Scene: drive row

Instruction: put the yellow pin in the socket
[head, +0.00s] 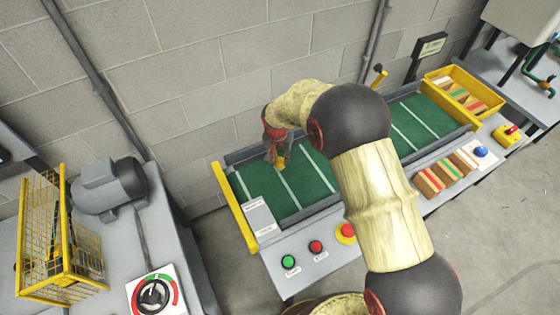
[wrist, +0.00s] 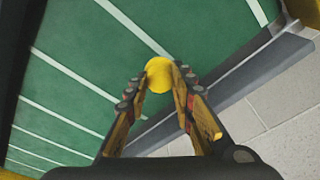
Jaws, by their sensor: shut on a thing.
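The yellow pin (wrist: 160,74) shows as a round yellow end between my fingertips in the wrist view, over the green belt. My gripper (wrist: 162,80) is shut on it. In the head view my gripper (head: 277,156) is above the left part of the belt, pointing down, with a bit of yellow at its tip. Whether the pin touches the belt I cannot tell. I cannot make out the socket in either view.
The green belt (head: 415,122) has white cross lines and grey side rails. A yellow crate (head: 436,77) with blocks stands at its right end. Buttons (head: 316,247) line the front panel. A motor (head: 108,187) and a yellow wire cage (head: 56,240) stand at left.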

